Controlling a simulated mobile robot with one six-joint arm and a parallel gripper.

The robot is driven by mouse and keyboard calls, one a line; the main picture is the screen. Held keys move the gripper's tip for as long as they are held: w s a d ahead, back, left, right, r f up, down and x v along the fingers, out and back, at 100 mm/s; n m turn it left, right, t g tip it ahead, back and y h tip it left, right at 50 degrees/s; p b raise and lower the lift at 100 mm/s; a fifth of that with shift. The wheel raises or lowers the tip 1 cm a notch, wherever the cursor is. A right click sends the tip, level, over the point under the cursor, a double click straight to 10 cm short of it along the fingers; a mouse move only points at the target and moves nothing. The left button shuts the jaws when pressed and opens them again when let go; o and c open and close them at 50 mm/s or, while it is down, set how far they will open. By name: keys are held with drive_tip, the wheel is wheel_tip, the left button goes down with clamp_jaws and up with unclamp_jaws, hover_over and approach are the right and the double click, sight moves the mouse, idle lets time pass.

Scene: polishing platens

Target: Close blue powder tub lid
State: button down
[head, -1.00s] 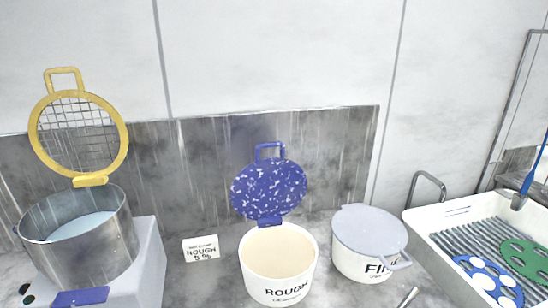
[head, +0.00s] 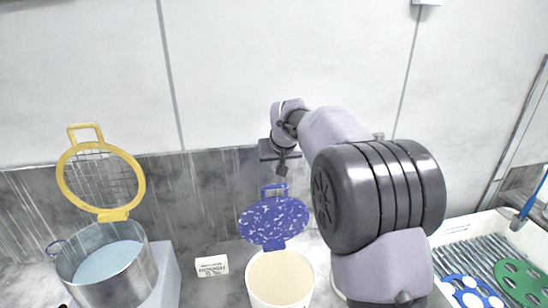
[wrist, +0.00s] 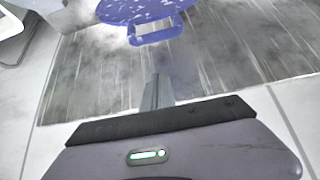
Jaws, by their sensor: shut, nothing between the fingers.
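The blue speckled lid (head: 274,220) of the powder tub stands open, hinged up at the back of the white tub (head: 281,282) labelled ROUGH, with pale powder inside. Its loop handle (head: 274,190) is at the top. My gripper (head: 282,170) is shut and empty, just above the handle in the head view. In the wrist view, the narrow shut fingers (wrist: 157,92) point toward the lid handle (wrist: 155,32), with a visible gap between them. Part of the lid (wrist: 135,8) is cut off at the top of that view.
A steel pot (head: 106,268) with an open yellow mesh lid (head: 101,178) stands at left. A small sign (head: 211,266) sits beside the tub. A white tray (head: 462,234) with green and blue discs is at right. My arm hides the FINE tub. The wall is close behind.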

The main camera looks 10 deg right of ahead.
drive_tip(key=s+f, duration=0.1)
drive_tip(key=s+f+b, duration=0.1)
drive_tip(key=f, duration=0.1)
drive_tip(key=shift+f, duration=0.15)
drive_tip(key=shift+s, duration=0.15)
drive_tip(key=shift+f, duration=0.15)
